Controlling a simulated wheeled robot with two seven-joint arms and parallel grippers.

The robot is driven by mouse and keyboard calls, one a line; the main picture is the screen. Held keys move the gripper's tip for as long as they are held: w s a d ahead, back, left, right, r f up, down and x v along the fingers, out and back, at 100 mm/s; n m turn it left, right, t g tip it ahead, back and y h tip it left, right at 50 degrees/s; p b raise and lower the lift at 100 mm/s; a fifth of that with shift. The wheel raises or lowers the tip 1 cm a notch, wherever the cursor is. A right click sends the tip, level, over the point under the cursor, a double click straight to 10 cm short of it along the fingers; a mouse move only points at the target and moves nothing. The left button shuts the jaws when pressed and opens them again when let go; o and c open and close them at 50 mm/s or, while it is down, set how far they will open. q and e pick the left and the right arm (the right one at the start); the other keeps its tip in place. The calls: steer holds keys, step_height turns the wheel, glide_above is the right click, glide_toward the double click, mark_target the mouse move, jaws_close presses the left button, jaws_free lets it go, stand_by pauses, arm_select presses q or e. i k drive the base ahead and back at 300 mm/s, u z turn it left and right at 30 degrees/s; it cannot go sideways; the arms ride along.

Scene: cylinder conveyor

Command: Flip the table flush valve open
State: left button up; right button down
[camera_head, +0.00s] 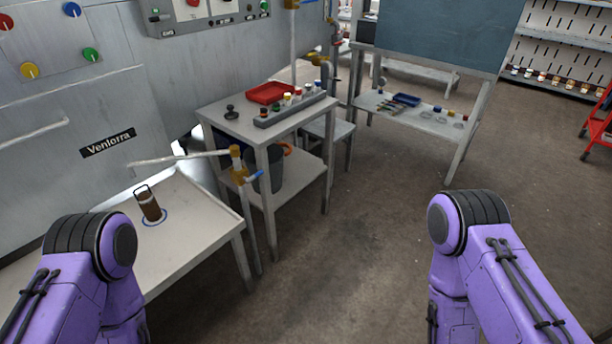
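A brass valve (236,160) sits on a pale pipe (185,157) at the back right corner of the low white table (207,247). Its blue handle (252,175) sticks out to the lower right of the brass body. I cannot tell from this view whether the handle stands open or shut. Only the purple links of my two arms show, at the lower left and lower right. Both grippers are out of view, and neither arm is seen touching the valve.
A brown cylinder with a wire handle (149,207) stands on the low table inside a blue ring. Behind is a taller table (221,120) with a red tray (270,92) and a rack of small bottles (292,107). The floor (360,240) between my arms is clear.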

mark_target(247, 181)
steer(key=i, duration=1.05)
steer(key=u, duration=0.85)
